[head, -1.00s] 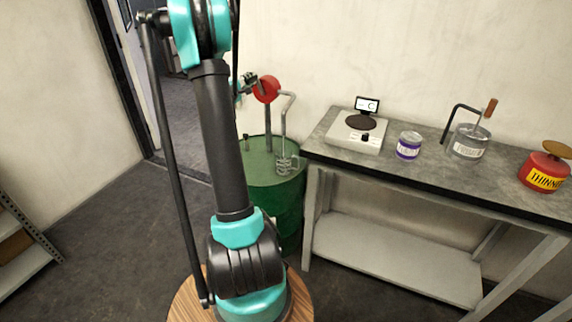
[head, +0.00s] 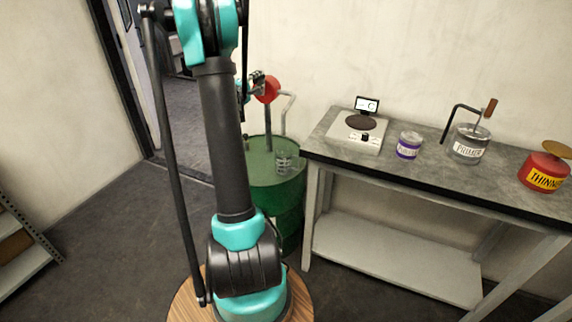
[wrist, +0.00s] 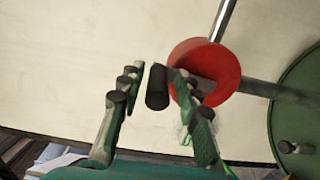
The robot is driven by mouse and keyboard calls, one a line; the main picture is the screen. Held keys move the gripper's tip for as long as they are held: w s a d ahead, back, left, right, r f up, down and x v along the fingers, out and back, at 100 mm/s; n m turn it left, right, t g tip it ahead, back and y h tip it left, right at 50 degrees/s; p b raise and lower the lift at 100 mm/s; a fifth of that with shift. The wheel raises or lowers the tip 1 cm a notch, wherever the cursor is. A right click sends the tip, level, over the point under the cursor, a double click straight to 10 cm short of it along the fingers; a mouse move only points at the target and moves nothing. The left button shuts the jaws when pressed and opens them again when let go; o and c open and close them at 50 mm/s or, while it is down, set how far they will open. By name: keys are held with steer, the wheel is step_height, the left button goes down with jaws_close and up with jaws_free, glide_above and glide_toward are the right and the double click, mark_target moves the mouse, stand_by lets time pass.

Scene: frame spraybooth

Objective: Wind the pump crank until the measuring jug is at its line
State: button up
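The red round pump (head: 267,88) stands on a post on the green drum (head: 275,200), with a grey spout pipe (head: 284,115) bending down on its right. The clear measuring jug (head: 285,163) stands on the drum top under the spout. Its level and line are too small to read. In the wrist view the red pump (wrist: 207,72) is close, and the black crank grip (wrist: 157,87) lies between the fingers of my gripper (wrist: 157,78). The fingers are apart, with a visible gap on the left side of the grip; the right finger is close to it.
The grey workbench (head: 400,185) at right holds a scale (head: 356,132), a purple-labelled tin (head: 409,145), a clear labelled pot (head: 468,143) with a handle, and a red thinner can (head: 543,172). A shelf (head: 22,240) stands at far left, and floor is open between.

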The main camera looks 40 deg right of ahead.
steer(key=shift+w+a+r, duration=0.1)
steer(key=shift+w, duration=0.15)
stand_by(0.3)
steer(key=c, duration=0.7)
steer(key=shift+s+d, duration=0.2)
steer(key=shift+s, duration=0.3)
steer(key=o, duration=1.6)
steer(key=shift+f, duration=0.2)
